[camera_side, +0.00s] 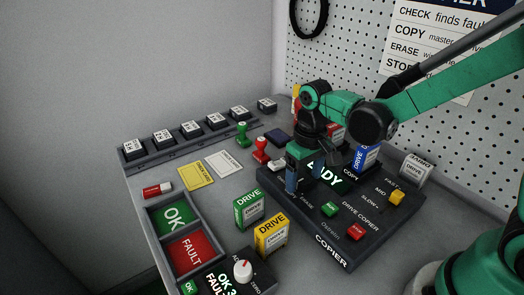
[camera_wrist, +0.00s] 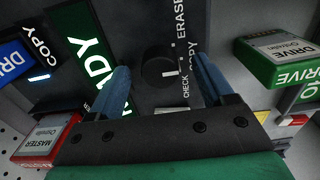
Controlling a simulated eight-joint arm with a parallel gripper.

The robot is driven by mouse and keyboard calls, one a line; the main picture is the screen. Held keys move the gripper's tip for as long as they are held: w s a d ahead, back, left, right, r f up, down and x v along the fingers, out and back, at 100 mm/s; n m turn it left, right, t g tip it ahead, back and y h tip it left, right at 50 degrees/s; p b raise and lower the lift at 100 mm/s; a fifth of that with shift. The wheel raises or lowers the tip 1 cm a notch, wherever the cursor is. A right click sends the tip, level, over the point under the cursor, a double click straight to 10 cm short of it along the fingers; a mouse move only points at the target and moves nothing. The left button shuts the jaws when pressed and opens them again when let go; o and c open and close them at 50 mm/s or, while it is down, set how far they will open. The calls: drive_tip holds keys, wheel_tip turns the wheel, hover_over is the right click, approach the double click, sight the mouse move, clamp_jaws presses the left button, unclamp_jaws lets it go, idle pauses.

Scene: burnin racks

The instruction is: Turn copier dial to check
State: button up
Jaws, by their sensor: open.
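The dark copier (camera_side: 318,238) lies on the bench at the right of the side view. Its black dial (camera_wrist: 157,62) shows in the wrist view beside the printed words CHECK, COPY and ERASE. A white mark is on the dial's side toward these words; I cannot tell exactly which it points to. My gripper (camera_side: 304,176) is over the copier, pointing down, and hides the dial in the side view. In the wrist view my gripper (camera_wrist: 166,80) is open, with one blue finger on each side of the dial. Contact is not visible.
The green READY display (camera_wrist: 92,50) and a blue drive (camera_wrist: 15,58) are beside the fingers. A red master drive (camera_wrist: 48,138) stands near. A green drive (camera_side: 250,208) and a yellow drive (camera_side: 271,234) stand left of the copier. Green and red buttons (camera_side: 356,231) are at its front.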

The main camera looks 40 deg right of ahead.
clamp_jaws()
drive_tip(key=shift+m, duration=0.3)
drive_tip(key=m, duration=0.4)
drive_tip(key=shift+m, duration=2.1)
unclamp_jaws()
